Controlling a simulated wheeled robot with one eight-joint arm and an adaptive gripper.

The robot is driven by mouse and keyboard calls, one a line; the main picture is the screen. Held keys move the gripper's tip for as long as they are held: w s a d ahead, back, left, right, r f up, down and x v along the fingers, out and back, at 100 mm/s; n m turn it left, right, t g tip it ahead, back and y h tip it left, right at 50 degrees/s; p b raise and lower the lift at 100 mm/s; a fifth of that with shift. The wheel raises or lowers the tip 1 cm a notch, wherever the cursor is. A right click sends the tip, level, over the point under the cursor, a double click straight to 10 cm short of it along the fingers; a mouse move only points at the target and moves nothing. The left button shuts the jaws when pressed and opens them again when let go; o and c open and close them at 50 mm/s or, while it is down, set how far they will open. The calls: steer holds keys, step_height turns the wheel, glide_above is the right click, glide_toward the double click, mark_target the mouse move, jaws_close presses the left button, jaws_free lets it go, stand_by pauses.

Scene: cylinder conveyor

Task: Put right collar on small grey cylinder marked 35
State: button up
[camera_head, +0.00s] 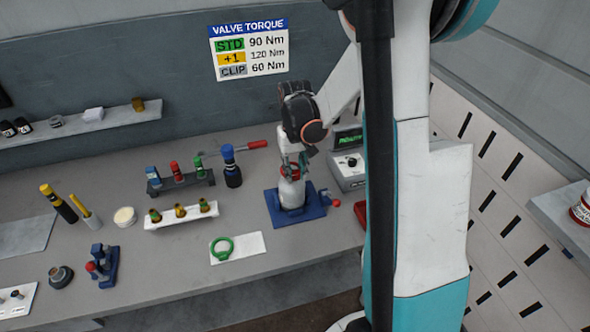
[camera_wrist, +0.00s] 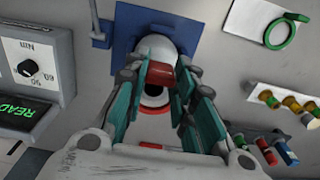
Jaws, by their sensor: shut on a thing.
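A small light-grey cylinder (camera_head: 292,194) stands upright in a blue holder (camera_head: 312,211) on the bench; no number is readable on it. My gripper (camera_head: 292,168) is above it, pointing down, with its fingers closed around a red part at the cylinder's top. In the wrist view this red part (camera_wrist: 160,74) sits between the teal fingertips, and the cylinder (camera_wrist: 156,48) shows behind it. I cannot tell whether the red part is attached to the cylinder. A green ring-shaped collar (camera_head: 231,249) lies on a white card (camera_head: 252,244), left of the holder, apart from my gripper.
A white rack (camera_head: 181,223) with several small fittings and a dark rack (camera_head: 182,186) of coloured items stand to the left. A dark-blue bottle (camera_head: 232,170) stands behind. A control box (camera_head: 349,176) is close on the right. A wall sign (camera_head: 248,50) lists valve torques and coloured tags.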

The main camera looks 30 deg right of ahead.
mark_target(295, 180)
steer(key=shift+f+b, duration=1.45)
steer(key=shift+f, duration=0.15)
steer(key=o, duration=0.9)
steer(key=shift+r, duration=0.1)
steer(key=shift+r+p, duration=1.75)
steer(key=shift+r, duration=1.25)
